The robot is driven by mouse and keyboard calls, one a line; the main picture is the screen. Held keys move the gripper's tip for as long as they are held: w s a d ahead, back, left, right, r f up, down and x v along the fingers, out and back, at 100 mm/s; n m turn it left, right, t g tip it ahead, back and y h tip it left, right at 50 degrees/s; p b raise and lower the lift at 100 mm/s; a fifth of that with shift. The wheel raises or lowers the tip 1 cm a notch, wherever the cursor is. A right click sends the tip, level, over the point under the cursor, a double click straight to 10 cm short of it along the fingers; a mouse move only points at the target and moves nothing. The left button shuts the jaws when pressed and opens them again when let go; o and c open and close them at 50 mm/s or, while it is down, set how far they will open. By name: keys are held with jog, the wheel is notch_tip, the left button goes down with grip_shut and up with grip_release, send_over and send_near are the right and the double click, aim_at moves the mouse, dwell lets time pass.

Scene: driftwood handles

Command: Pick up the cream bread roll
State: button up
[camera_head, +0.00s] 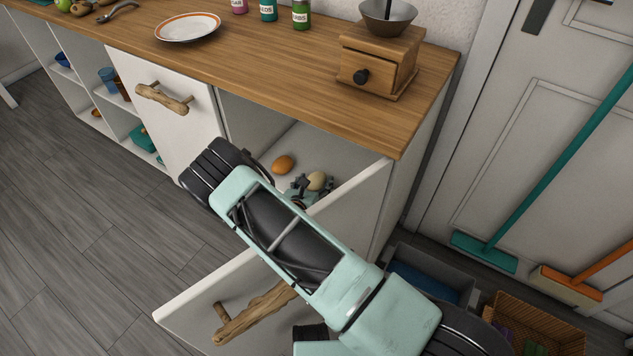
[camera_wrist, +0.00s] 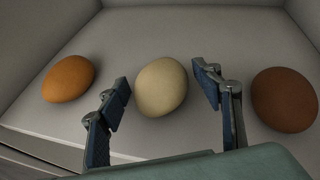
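The cream bread roll (camera_wrist: 161,87) lies on the white floor of the open cabinet compartment, in the middle of the wrist view. In the wrist view my gripper (camera_wrist: 165,95) is open, with one blue-padded finger to the left of the roll and one to the right. Gaps show between the roll and both fingers. An orange-brown roll (camera_wrist: 69,79) lies to the left and a dark brown roll (camera_wrist: 284,99) lies to the right, close to the right finger.
The open cabinet door (camera_head: 250,285) with a driftwood handle (camera_head: 252,314) stands beside my arm. The wooden countertop (camera_head: 290,75) is above the compartment. A wooden grinder (camera_head: 378,62) and a plate (camera_head: 188,27) stand on it. Crates and brooms are at right.

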jog(key=c, duration=0.9)
